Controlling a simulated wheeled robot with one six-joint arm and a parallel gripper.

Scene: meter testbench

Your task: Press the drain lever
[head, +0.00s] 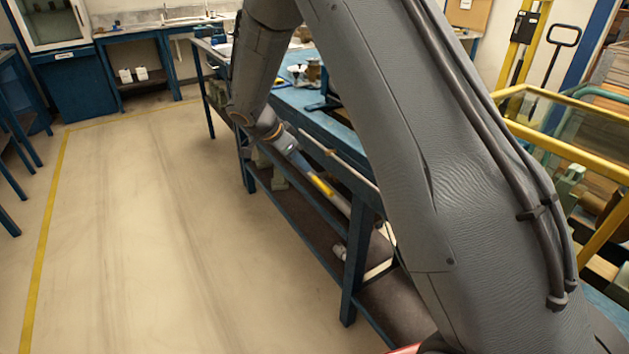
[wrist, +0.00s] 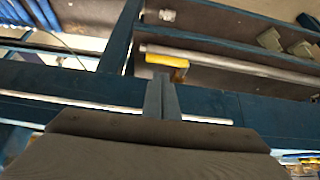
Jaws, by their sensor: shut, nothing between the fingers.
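What looks like the drain lever is a yellow bar (head: 322,187) on a grey pipe (head: 338,203) below the edge of the blue bench. In the head view my forearm and wrist come down beside the bench's long side; the fingertips are not clear there.
The blue bench (head: 345,138) has a dark lower shelf (head: 400,305) and blue legs. A thin metal rod (wrist: 75,103) runs along its side, behind my fingers. A small grey fitting (head: 340,252) lies on the shelf. The floor (head: 160,220) to the left is clear.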

